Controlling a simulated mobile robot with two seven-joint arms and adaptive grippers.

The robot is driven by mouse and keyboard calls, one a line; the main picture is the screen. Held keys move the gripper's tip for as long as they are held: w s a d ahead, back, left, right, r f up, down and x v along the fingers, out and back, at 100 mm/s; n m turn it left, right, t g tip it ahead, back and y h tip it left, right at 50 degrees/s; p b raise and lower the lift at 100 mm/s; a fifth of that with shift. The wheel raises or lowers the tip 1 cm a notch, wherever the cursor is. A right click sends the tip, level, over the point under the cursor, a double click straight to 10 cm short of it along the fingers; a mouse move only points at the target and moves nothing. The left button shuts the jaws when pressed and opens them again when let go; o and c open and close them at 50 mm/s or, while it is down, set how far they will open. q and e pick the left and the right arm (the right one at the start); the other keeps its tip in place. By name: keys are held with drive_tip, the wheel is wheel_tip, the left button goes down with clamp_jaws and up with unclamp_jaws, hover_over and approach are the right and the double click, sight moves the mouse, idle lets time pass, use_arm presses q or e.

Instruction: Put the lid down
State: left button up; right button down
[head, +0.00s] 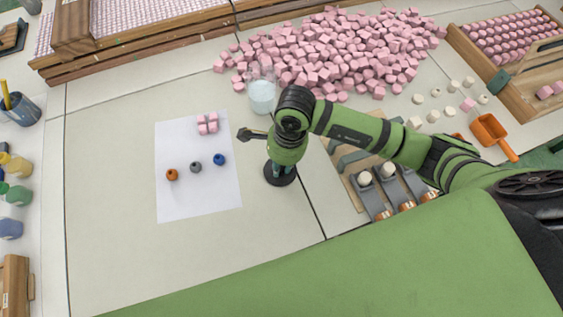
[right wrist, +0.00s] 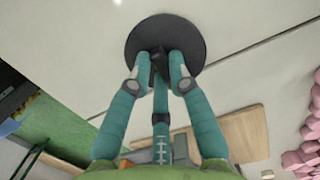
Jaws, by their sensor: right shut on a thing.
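The lid is a dark round disc (head: 270,176) with a small knob on top. It lies level at the right of the white paper sheet, just off its edge. My right gripper (head: 281,168) points down over it and is shut on the knob. In the right wrist view the teal fingers (right wrist: 160,62) close around the knob, and the lid (right wrist: 150,28) spreads out beneath them. I cannot tell whether the lid touches the table or hangs slightly above it. My left gripper is not in view.
The paper (head: 185,205) holds several pink cubes and three small balls, orange, grey and blue. A glass with pale liquid (head: 262,97) stands behind my right arm. A heap of pink cubes (head: 330,50) lies at the back. The table left of the paper is clear.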

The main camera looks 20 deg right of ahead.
drive_tip(key=shift+f, duration=0.15)
drive_tip(key=c, duration=1.2)
unclamp_jaws()
drive_tip(key=shift+o, duration=0.2)
drive_tip(key=shift+r, duration=0.35)
wheel_tip(320, 180, up, 12)
drive_tip(key=d+b, duration=0.1)
drive_tip(key=b, duration=0.1)
drive_tip(key=shift+d+f, duration=0.2)
drive_tip(key=shift+d, duration=0.05)
